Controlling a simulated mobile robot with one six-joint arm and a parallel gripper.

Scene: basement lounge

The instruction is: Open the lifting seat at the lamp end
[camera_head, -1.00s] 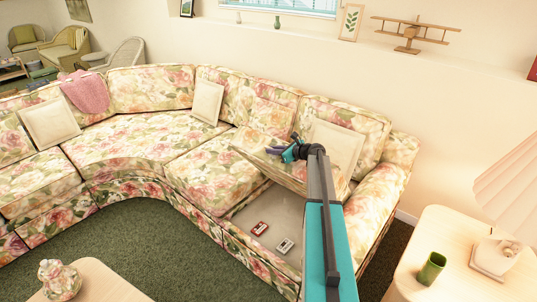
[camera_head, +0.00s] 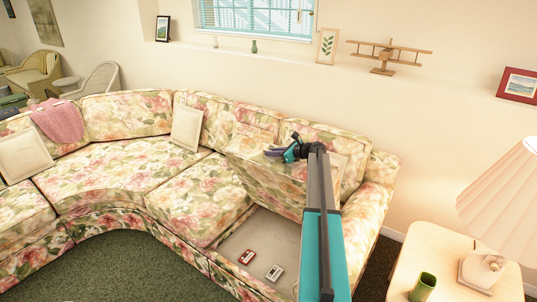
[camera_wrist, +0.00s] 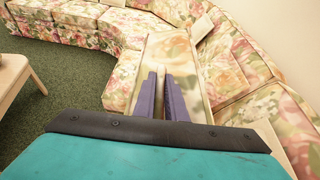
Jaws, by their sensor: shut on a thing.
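The lifting seat (camera_head: 262,178), in floral cloth, is the sofa's end section nearest the lamp (camera_head: 497,205). It is tilted up steeply toward the backrest. Below it the pale storage well (camera_head: 262,228) lies open, with a red cassette (camera_head: 246,257) and a light grey cassette (camera_head: 274,272) on its floor. My gripper (camera_head: 276,153) is at the raised edge of the seat and shut on it. In the wrist view the purple fingers (camera_wrist: 162,80) lie on either side of the seat's edge (camera_wrist: 170,48). My arm hides part of the well and seat.
The sofa arm (camera_head: 365,215) stands right of the well. A side table (camera_head: 440,255) holds the lamp and a green cup (camera_head: 422,287). A ledge behind bears a model plane (camera_head: 385,55). Green carpet (camera_head: 110,262) is open in front.

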